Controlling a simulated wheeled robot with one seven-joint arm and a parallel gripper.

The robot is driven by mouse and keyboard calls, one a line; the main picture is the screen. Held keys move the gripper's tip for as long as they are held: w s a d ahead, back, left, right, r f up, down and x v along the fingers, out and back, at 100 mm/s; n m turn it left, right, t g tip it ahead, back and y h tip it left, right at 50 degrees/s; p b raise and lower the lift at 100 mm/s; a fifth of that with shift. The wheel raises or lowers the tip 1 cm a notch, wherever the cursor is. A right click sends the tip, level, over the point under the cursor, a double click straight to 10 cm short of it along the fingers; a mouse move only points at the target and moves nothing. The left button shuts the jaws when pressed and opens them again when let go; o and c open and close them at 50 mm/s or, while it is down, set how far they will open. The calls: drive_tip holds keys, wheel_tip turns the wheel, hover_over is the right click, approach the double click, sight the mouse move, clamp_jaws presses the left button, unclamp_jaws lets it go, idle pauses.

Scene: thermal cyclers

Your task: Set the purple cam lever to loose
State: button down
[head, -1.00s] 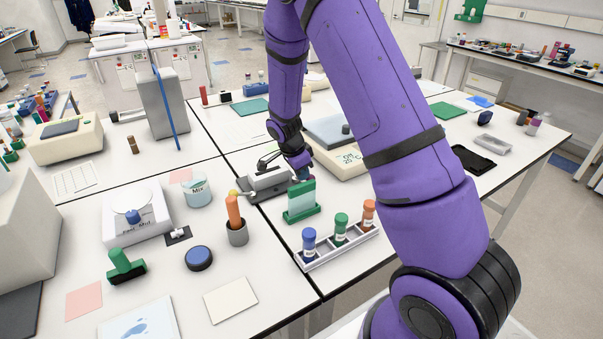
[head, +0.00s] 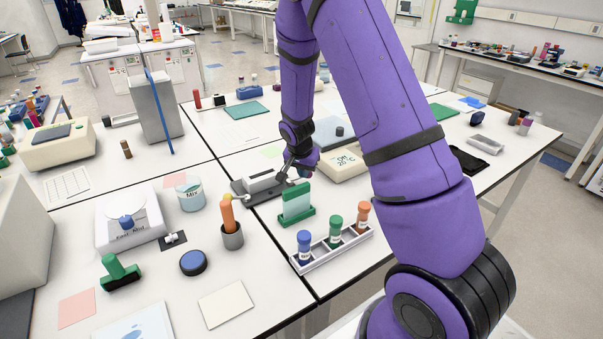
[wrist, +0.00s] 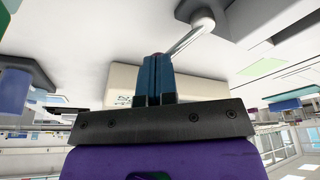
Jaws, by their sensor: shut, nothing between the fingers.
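The fixture with the lever (head: 262,183) is a pale block on a dark base, on the bench in the head view. In the wrist view a grey metal lever arm (wrist: 188,42) runs from a rounded pivot (wrist: 205,20) down to the fingertips. A small pinkish-purple tip shows just behind them; most of it is hidden. My gripper (wrist: 156,58) has its blue fingers shut together with nothing between them, at or very near the lever's end. Contact is unclear. In the head view my gripper (head: 303,174) is low at the right end of the fixture, partly hidden.
A green holder (head: 296,204) and a rack with blue, green and orange tubes (head: 322,254) stand in front of the fixture. A cream device with a display (head: 346,164) is close on the right. A grey cup (head: 232,236) with an orange item stands front left.

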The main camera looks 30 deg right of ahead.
drive_tip(key=n, duration=0.1)
drive_tip(key=d+n, duration=0.1)
drive_tip(key=n, duration=0.1)
drive_tip(key=shift+w+t+y, duration=0.3)
drive_tip(key=shift+w+y, duration=0.1)
drive_tip(key=shift+a, duration=0.15)
drive_tip(key=shift+w+a, duration=0.2)
drive_tip(key=shift+a, duration=0.45)
